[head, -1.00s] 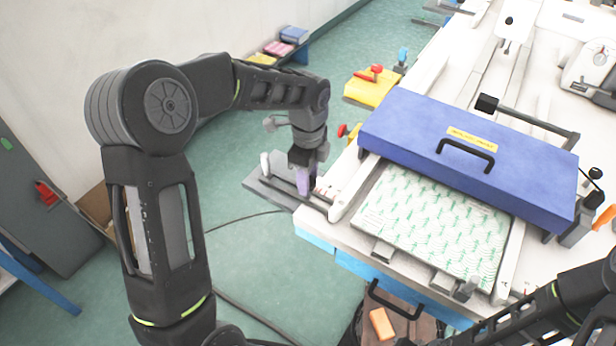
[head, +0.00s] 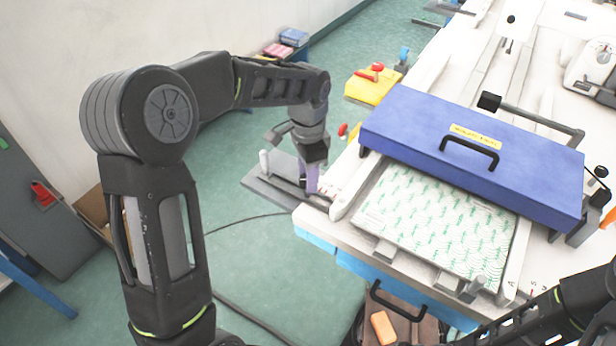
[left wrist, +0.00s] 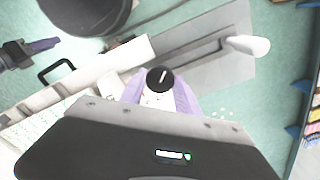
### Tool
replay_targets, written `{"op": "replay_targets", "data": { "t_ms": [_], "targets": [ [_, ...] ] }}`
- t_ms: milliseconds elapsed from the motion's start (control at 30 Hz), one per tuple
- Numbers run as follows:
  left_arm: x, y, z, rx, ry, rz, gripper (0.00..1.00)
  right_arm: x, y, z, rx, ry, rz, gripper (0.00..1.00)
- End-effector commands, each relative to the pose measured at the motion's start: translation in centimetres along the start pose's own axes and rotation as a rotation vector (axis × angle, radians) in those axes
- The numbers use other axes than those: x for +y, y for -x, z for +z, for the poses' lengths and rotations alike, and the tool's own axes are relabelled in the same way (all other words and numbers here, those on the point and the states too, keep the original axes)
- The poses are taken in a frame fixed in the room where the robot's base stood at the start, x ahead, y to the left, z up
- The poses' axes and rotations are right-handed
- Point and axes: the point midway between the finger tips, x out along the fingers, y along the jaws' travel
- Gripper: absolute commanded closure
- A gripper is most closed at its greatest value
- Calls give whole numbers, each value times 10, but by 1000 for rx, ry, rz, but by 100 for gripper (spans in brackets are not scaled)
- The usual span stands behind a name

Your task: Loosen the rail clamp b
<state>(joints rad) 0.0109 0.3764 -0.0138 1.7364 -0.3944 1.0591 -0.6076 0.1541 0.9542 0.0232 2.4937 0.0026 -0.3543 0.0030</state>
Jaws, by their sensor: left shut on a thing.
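My left gripper (head: 312,182) is at the near left corner of the white table. In the left wrist view its purple fingers (left wrist: 160,100) are shut around a round black knob (left wrist: 160,79) with a white line on top, on a pale clamp body. The body is largely hidden by the gripper. I take this to be rail clamp b; no letter is readable on it. It sits by the end of a white rail (left wrist: 100,75). What looks like my right gripper (left wrist: 40,46) shows at the left edge of the left wrist view, empty; its opening is unclear.
A grey slotted plate (head: 268,185) with a white upright handle (head: 264,162) juts out beside the clamp. A blue cover (head: 470,150) spans the table over a green-patterned sheet (head: 435,225). A yellow block (head: 372,88) lies beyond. Open floor is at left.

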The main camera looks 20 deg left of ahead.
Motion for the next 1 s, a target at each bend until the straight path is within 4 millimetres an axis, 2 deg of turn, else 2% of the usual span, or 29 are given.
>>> {"op": "replay_targets", "data": {
  "t_ms": [1000],
  "targets": [
    [-1,0,0,7,923,0,100,5,-15,-2,5,4,-5,64]
  ]
}}
